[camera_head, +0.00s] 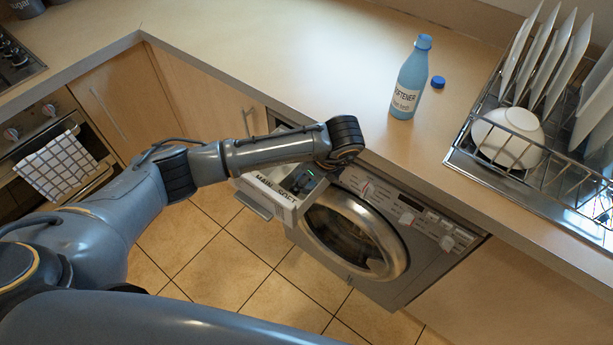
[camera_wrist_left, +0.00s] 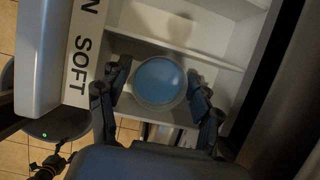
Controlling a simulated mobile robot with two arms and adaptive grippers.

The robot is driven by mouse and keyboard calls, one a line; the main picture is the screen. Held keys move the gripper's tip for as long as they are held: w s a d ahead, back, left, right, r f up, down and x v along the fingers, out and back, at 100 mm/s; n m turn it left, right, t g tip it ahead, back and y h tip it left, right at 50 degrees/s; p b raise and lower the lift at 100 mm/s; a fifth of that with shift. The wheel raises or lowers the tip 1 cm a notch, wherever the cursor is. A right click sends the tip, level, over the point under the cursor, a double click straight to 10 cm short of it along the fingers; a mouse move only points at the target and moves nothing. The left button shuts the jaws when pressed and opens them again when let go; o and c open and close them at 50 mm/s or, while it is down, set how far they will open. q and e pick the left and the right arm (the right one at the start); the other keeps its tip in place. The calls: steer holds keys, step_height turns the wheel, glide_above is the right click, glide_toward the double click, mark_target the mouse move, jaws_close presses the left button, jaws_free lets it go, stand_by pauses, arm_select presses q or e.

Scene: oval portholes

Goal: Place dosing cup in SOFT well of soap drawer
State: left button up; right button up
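The soap drawer (camera_head: 268,192) is pulled out of the washing machine, with MAIN and SOFT on its front. In the left wrist view, the white drawer (camera_wrist_left: 228,90) shows divided wells beside the SOFT label (camera_wrist_left: 80,65). The dosing cup (camera_wrist_left: 160,82), round and holding blue liquid, is between the fingertips of my left gripper (camera_wrist_left: 158,76), which looks shut on it. The cup appears over the SOFT well, in front of a divider; its height there is hard to judge. In the head view the arm hides the cup. My right gripper is out of view.
The washing machine (camera_head: 420,262) sits under the counter (camera_head: 270,50). A blue softener bottle (camera_head: 408,85) and its cap (camera_head: 438,82) stand on the counter. A dish rack (camera_head: 540,180) with plates and a white bowl (camera_head: 507,138) is at the right.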

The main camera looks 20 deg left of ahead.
arm_select(q)
steer(key=shift+r, duration=0.15)
steer(key=shift+r+p, duration=0.35)
steer(key=shift+p, duration=0.1)
steer(key=p+v, duration=0.6)
steer(key=v, duration=0.5)
steer(key=shift+d+r+p, duration=0.15)
steer(key=shift+d+p, duration=0.05)
steer(key=shift+p, duration=0.2)
